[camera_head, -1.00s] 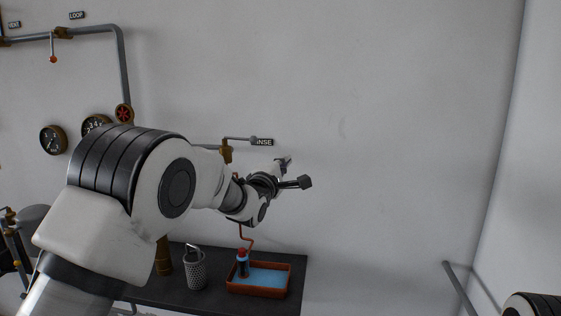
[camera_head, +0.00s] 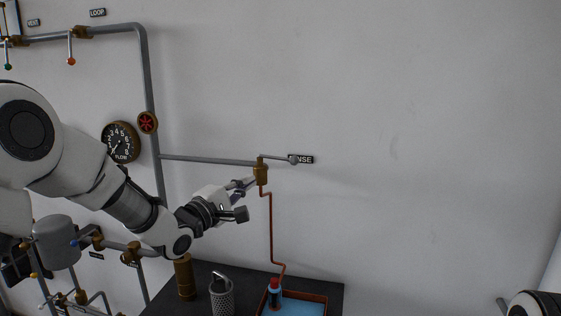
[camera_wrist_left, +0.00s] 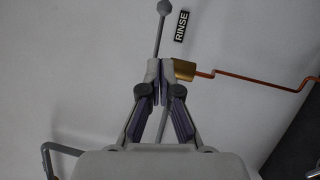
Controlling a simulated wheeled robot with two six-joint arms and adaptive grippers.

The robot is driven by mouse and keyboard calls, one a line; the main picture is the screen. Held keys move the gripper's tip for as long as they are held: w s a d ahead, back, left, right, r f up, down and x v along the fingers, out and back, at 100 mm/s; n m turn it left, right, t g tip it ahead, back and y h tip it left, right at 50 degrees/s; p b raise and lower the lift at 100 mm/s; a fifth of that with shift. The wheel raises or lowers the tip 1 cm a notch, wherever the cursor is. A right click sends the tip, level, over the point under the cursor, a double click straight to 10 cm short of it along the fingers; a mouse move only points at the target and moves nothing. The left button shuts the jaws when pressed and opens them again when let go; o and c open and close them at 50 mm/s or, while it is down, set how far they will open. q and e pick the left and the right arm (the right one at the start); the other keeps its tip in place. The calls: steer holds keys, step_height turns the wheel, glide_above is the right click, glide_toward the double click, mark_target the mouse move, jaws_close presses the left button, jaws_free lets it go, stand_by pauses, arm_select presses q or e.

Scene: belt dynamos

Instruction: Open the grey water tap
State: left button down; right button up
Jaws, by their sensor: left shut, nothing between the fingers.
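The grey water tap is a brass valve body (camera_head: 261,172) on a wall pipe, with a thin grey lever (camera_head: 275,157) ending in a grey knob (camera_head: 293,160). The lever points right, beside the RINSE label (camera_head: 303,159). In the wrist view, the lever (camera_wrist_left: 160,36) runs up from behind the fingertips, and the brass body (camera_wrist_left: 184,70) is just right of them. My left gripper (camera_head: 252,182) is shut and empty, close to the left of the brass body. Its tips (camera_wrist_left: 160,68) overlap the lever's base in the picture; I cannot tell whether they touch. My right gripper is out of view.
A copper pipe (camera_head: 271,230) drops from the tap to a red-rimmed basin (camera_head: 325,299) of blue water on a dark bench (camera_head: 335,290). A perforated canister (camera_head: 221,296) and brass cylinder (camera_head: 185,278) stand left. A red handwheel (camera_head: 148,122) is on the pipe. The wall right is clear.

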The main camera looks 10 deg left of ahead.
arm_select(q)
steer(key=p, duration=0.3)
glide_toward(288, 160)
steer(key=w+a, duration=0.3)
steer(key=w+d, duration=0.1)
steer(key=d+p, duration=0.1)
steer(key=w+d+r+p, duration=0.1)
steer(key=d, duration=0.1)
steer(key=shift+w+d, duration=0.15)
steer(key=shift+w, duration=0.2)
steer(key=shift+w+d+f+p, duration=0.15)
steer(key=shift+w+d+p, duration=0.15)
steer(key=shift+d, duration=0.2)
steer(key=shift+w+f, duration=0.15)
